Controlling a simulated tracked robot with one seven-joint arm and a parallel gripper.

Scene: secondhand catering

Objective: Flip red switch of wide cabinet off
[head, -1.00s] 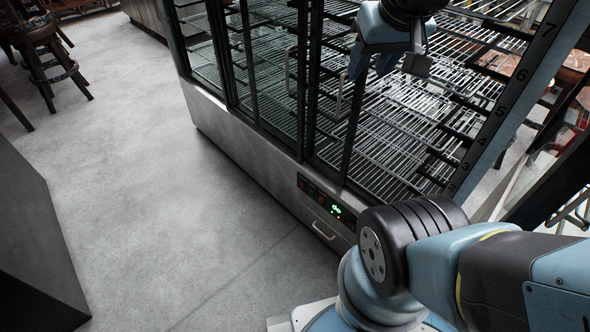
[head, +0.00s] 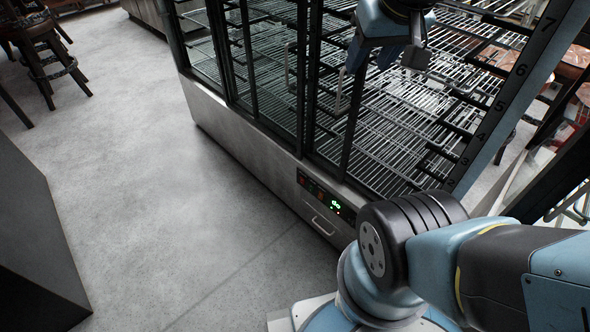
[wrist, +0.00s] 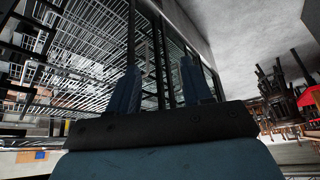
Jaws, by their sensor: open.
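The wide cabinet (head: 240,128) has glass sliding doors, wire shelves and a metal base. Its control panel (head: 326,196) is low on the front, with small red marks at its left part and a lit green display. The red switch (head: 308,184) seems to be among these marks, too small to tell its position. My gripper (head: 390,62) is in front of the upper shelves, well above the panel and apart from it. In the wrist view, its two fingers (wrist: 157,90) are spread with nothing between them. The cabinet's shelves (wrist: 75,45) show behind them; the panel is not visible there.
A metal handle (head: 323,225) sits below the panel. My arm stands close to the panel's right. Open grey floor (head: 150,180) lies left of the cabinet. A dark block (head: 35,250) is at lower left, and stools (head: 45,60) are at upper left.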

